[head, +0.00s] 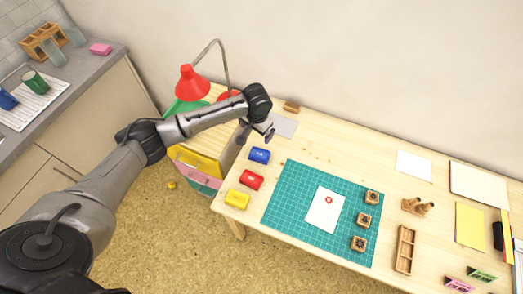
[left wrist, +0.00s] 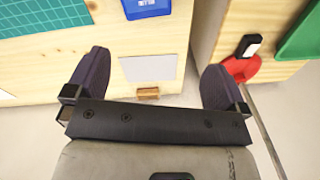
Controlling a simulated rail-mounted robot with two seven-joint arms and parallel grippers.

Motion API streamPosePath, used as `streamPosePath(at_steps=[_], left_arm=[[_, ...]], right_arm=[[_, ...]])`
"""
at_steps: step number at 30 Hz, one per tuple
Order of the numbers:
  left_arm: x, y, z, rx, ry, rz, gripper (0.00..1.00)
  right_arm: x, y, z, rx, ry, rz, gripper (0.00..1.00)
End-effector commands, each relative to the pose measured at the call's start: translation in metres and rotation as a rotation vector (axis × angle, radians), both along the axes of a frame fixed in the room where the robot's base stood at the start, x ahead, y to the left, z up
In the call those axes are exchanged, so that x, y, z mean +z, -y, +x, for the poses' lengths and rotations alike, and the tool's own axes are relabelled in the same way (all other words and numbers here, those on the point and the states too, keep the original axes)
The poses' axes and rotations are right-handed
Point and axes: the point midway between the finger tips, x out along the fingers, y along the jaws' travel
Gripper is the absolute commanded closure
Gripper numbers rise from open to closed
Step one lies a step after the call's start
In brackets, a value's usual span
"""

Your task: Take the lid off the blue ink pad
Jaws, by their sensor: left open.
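The blue ink pad (head: 260,155) lies on the wooden table near its left end, a blue box with a small white label on top. Its blue top looks closed. In the left wrist view the blue ink pad (left wrist: 148,11) is cut off by the top edge. My left gripper (head: 256,133) is above the table's back left part, just behind the blue pad in the head view. In the left wrist view the left gripper (left wrist: 155,68) has its dark fingers wide apart with nothing between them. My right gripper is not in view.
Red (head: 251,180) and yellow (head: 237,199) pads sit in front of the blue one. A green cutting mat (head: 285,205) lies to the right. A grey sheet (head: 285,127) and small wooden block (head: 291,106) lie behind. A red lamp (head: 192,83) stands left.

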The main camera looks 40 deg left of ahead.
Motion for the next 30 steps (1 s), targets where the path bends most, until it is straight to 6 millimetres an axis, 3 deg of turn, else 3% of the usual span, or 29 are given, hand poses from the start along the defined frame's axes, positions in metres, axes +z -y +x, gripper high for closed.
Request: streamPosePath(at_steps=[6,11,21,30], left_arm=[[-0.001,0.010,-0.006,0.227,-0.036,-0.076,0.00],[-0.008,0.010,-0.006,0.299,-0.033,-0.076,0.00],[-0.063,0.011,-0.006,0.308,-0.033,-0.075,0.00],[-0.087,0.011,-0.006,0.306,-0.031,-0.075,0.00]], right_arm=[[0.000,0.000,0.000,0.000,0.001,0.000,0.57],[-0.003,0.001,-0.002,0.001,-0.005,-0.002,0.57],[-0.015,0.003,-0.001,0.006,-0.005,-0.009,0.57],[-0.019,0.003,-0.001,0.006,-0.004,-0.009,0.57]])
